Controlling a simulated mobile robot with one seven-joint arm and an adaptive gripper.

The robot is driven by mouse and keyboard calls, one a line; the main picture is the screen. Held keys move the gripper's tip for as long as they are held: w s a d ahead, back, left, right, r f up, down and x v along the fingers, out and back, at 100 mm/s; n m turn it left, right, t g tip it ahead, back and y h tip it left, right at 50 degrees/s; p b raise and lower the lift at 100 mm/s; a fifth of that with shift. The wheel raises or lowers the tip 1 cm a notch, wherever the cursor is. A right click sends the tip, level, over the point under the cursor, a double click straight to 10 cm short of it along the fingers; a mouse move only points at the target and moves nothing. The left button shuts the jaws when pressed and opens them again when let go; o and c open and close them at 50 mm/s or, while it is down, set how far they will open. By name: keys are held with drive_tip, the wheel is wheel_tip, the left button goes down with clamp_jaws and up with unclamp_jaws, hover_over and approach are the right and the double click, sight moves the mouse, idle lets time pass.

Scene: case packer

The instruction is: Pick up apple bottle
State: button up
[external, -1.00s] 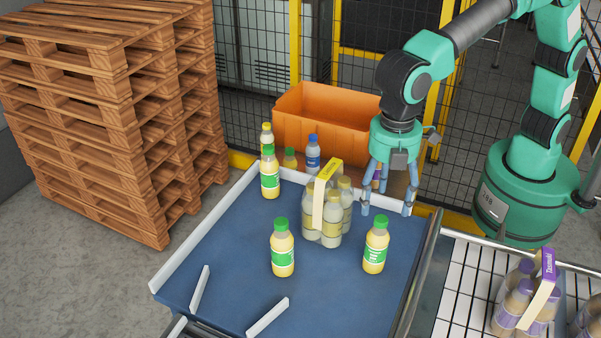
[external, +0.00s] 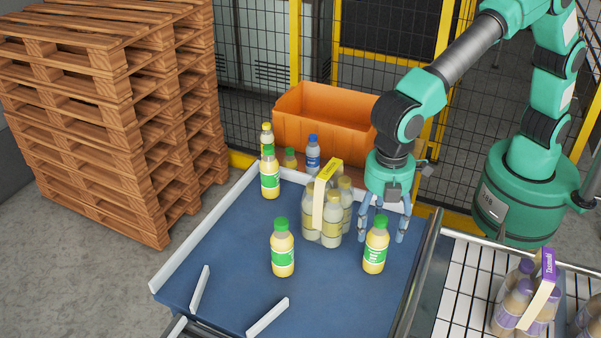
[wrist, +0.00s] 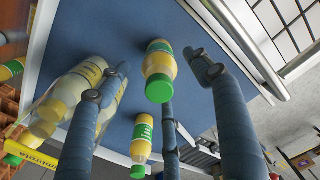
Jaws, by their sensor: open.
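Several bottles of yellow juice with green caps and green-white labels stand on the blue table. One apple bottle (external: 375,252) stands at the right, a second bottle (external: 282,252) at the front middle, and a third bottle (external: 270,178) at the back left. My gripper (external: 382,236) is open and empty, pointing down, with its fingertips around and just behind the right bottle's upper part. In the wrist view this bottle (wrist: 160,62) shows between the spread fingers, apparently untouched. The front middle bottle (wrist: 141,140) shows lower down.
A multipack of pale bottles with a yellow carrier (external: 329,185) stands close left of my gripper. A blue-capped bottle (external: 313,155) and an orange crate (external: 325,125) are behind. A rail (external: 416,270) edges the right side. The front right of the blue table (external: 345,300) is clear.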

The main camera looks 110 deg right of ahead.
sight(377, 239)
drive_tip(key=shift+f, duration=2.6)
drive_tip(key=c, duration=1.5)
drive_tip(key=shift+r, duration=0.15)
wheel_tip(377, 239, up, 10)
drive_tip(key=shift+f, duration=0.1)
